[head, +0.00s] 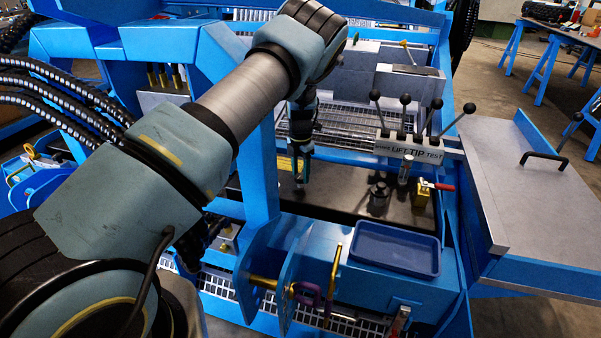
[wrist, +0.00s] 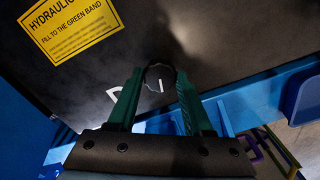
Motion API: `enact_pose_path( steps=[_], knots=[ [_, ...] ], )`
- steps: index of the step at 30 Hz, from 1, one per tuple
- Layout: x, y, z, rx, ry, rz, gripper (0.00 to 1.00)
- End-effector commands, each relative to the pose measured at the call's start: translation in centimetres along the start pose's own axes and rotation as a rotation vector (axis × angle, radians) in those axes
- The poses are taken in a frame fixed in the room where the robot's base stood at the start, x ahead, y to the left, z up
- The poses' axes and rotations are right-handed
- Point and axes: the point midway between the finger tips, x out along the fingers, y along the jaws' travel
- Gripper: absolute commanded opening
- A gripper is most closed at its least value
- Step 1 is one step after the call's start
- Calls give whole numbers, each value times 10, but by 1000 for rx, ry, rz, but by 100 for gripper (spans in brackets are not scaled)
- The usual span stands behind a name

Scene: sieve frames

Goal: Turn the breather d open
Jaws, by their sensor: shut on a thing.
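Breather d (wrist: 159,73) is a small dark round cap on the dark tank top. It sits between the two green fingers of my gripper (wrist: 160,85) in the wrist view, with a finger on each side. A pale mark shows between the fingers, and a white letter, partly covered, is printed on the plate to the left. My gripper is shut on the cap. In the head view my gripper (head: 299,178) points down at the left part of the dark tank top, and the cap itself cannot be made out there.
A blue tray (head: 396,249) lies in front. A blue frame post (head: 258,170) stands close on the left.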

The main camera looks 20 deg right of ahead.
Motion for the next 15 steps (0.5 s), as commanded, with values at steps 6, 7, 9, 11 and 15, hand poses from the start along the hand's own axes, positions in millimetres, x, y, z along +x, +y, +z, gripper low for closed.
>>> enact_pose_path(
  steps=[6, 7, 9, 11, 15],
  knots=[
    [0, 0, 0, -140, 0, 0, 0],
    [0, 0, 0, -155, 0, 0, 0],
    [0, 0, 0, -186, 0, 0, 0],
    [0, 0, 0, -208, 0, 0, 0],
    [0, 0, 0, -244, 0, 0, 0]
  ],
)
